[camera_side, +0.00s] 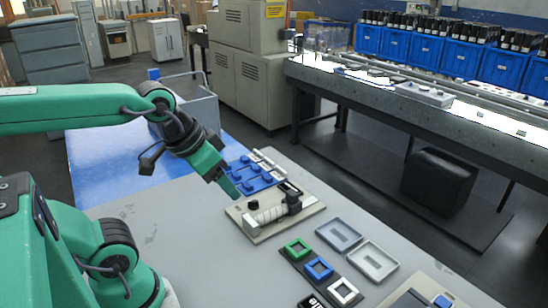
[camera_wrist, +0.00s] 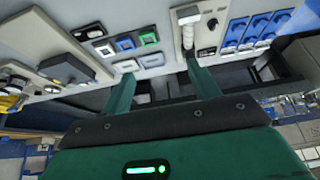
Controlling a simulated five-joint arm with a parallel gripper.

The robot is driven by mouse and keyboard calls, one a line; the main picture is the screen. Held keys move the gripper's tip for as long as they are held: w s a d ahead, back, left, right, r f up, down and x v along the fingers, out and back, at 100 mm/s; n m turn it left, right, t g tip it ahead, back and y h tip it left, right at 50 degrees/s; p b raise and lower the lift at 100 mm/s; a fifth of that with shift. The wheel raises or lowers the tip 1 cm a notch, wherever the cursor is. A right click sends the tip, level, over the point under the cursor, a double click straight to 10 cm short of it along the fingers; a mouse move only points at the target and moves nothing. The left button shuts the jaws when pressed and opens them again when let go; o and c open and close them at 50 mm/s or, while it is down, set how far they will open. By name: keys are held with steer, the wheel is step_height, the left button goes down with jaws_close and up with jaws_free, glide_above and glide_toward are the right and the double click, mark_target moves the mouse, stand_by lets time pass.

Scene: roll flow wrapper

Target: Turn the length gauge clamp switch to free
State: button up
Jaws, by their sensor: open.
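The roll fixture, a beige base plate (camera_side: 249,231) with a pale ribbed roller (camera_side: 268,214), lies on the grey table. A black knob (camera_side: 253,204) stands at its left side and a black block (camera_side: 292,202) at the roller's right end. I cannot tell which part is the length gauge clamp switch or read its setting. My gripper (camera_side: 234,190) is open and empty, apart from the fixture and just above its left side. In the wrist view my gripper (camera_wrist: 160,72) shows two spread green fingers, and the roller (camera_wrist: 188,35) appears beyond the right finger.
The table's left front is clear.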

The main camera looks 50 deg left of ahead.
steer(key=shift+w+a, duration=0.15)
steer(key=shift+w, duration=0.1)
steer(key=c, duration=0.4)
steer(key=shift+w+a, duration=0.15)
steer(key=shift+w, duration=0.2)
steer(key=shift+c, duration=0.6)
steer(key=m+g, duration=0.6)
glide_above(253, 201)
step_height(253, 201, down, 15)
steer(key=shift+f, duration=3.9)
